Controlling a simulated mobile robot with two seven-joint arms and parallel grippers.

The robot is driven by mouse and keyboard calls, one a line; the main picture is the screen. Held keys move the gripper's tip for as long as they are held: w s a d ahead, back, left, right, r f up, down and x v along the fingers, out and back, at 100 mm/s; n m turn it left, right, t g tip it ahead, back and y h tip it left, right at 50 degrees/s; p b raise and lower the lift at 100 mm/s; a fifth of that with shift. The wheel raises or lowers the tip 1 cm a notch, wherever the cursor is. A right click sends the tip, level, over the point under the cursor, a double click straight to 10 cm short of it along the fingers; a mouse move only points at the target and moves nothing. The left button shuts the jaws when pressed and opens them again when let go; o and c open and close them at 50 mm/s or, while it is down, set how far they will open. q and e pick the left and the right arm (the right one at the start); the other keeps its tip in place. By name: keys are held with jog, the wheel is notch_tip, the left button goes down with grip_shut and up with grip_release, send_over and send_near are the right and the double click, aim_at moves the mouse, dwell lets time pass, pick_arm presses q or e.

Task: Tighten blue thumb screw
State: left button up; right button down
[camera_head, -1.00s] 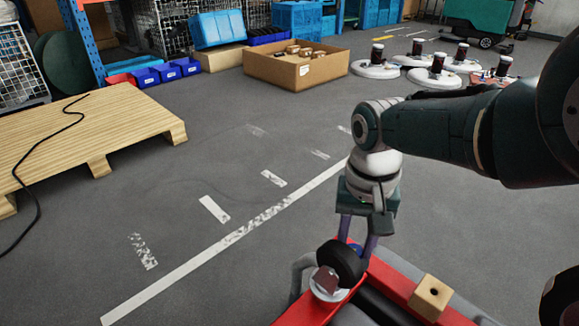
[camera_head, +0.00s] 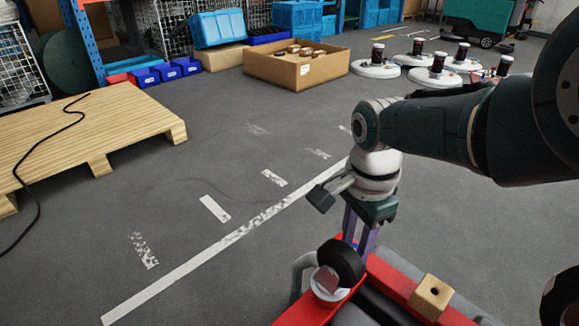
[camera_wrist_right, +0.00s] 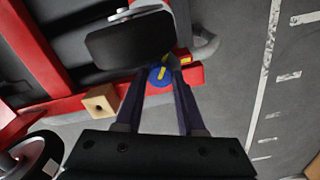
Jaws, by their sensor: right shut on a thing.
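The blue thumb screw (camera_wrist_right: 160,76) with a yellow mark sits at the end of the red frame (camera_wrist_right: 75,102) in the right wrist view. My right gripper (camera_wrist_right: 160,70) has its two fingers on either side of the screw and is shut on it. In the head view my right gripper (camera_head: 357,240) points down behind a black wheel (camera_head: 345,262) at the red frame (camera_head: 400,284), and the screw is mostly hidden there. My left gripper is not in view.
A wooden block with a hole (camera_head: 431,297) stands on the machine to the right. A wooden pallet (camera_head: 80,135) with a black cable lies on the left floor. A cardboard box (camera_head: 295,68) and several round white scrubber parts (camera_head: 433,77) are farther back. The middle floor is clear.

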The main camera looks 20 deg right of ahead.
jog(key=m, duration=0.5)
jog(key=shift+w+r+m, duration=0.1)
jog(key=shift+m, duration=0.2)
jog(key=m, duration=0.5)
jog(key=shift+m, duration=0.3)
jog(key=c, duration=0.8)
grip_release()
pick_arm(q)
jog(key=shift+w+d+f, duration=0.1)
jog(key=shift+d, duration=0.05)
pick_arm(e)
jog(key=o, duration=0.3)
jog(key=shift+d, duration=0.1)
